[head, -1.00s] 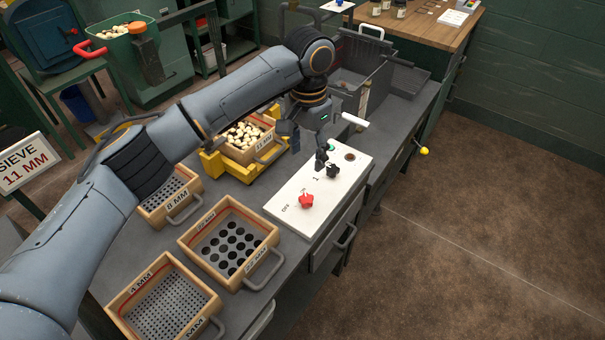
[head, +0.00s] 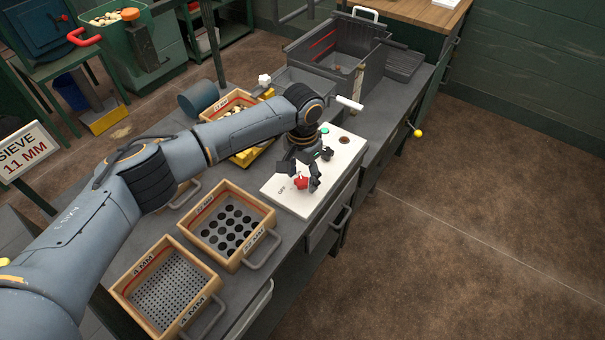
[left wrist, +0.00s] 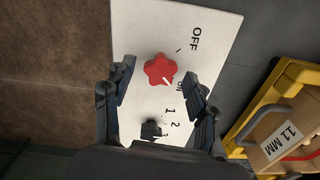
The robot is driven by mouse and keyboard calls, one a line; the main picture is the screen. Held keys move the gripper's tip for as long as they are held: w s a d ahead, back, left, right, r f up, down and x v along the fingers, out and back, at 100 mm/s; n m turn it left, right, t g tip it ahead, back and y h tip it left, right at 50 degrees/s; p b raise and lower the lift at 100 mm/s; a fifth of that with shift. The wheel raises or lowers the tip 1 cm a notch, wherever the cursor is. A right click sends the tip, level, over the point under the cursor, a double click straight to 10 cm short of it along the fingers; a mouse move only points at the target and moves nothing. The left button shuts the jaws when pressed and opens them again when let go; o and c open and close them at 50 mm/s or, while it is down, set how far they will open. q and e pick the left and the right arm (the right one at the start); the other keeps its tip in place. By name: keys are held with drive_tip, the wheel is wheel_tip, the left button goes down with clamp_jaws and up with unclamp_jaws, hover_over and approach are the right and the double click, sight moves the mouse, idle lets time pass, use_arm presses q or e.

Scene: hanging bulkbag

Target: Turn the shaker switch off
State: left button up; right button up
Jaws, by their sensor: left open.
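The shaker switch is a red star-shaped knob (head: 301,183) on the white control panel (head: 275,196). In the left wrist view the red knob (left wrist: 159,68) shows whole, and its white pointer mark faces the ON label (left wrist: 180,86), away from the OFF label (left wrist: 195,39). My left gripper (head: 301,176) is open and points down over the red knob. In the left wrist view the open fingertips (left wrist: 159,72) lie on either side of the knob; whether they touch it I cannot tell. My right gripper is not in view.
A black knob (head: 327,153) with numbers beside it and a green button (head: 324,130) share the panel. Sieve trays (head: 226,228) stand left of the panel. A yellow-framed 11 MM tray (left wrist: 283,143) is close by. A grey bin (head: 331,48) stands behind. The floor at right is clear.

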use_arm(q)
drive_tip(key=shift+c, duration=0.6)
drive_tip(key=c, duration=1)
drive_tip(key=shift+r+n+p, duration=0.15)
drive_tip(key=shift+n+p, duration=0.25)
drive_tip(key=shift+p, duration=0.35)
drive_tip(key=shift+c, duration=0.2)
drive_tip(key=n+p, duration=0.5)
drive_tip(key=p, duration=0.1)
drive_tip(key=shift+s+r+n+p, duration=0.1)
drive_tip(key=shift+n+p, duration=0.2)
drive_tip(key=shift+n, duration=0.1)
drive_tip(key=shift+a+n+p, duration=0.1)
drive_tip(key=shift+n+p, duration=0.65)
drive_tip(key=shift+n, duration=0.15)
drive_tip(key=n+p, duration=0.3)
drive_tip(key=n, duration=0.1)
drive_tip(key=shift+n, duration=0.3)
drive_tip(key=shift+n+p, duration=0.55)
drive_tip(key=shift+n, duration=0.65)
drive_tip(key=shift+a+f+n+p, duration=0.15)
drive_tip(key=shift+n+p, duration=0.25)
drive_tip(key=shift+n, duration=0.8)
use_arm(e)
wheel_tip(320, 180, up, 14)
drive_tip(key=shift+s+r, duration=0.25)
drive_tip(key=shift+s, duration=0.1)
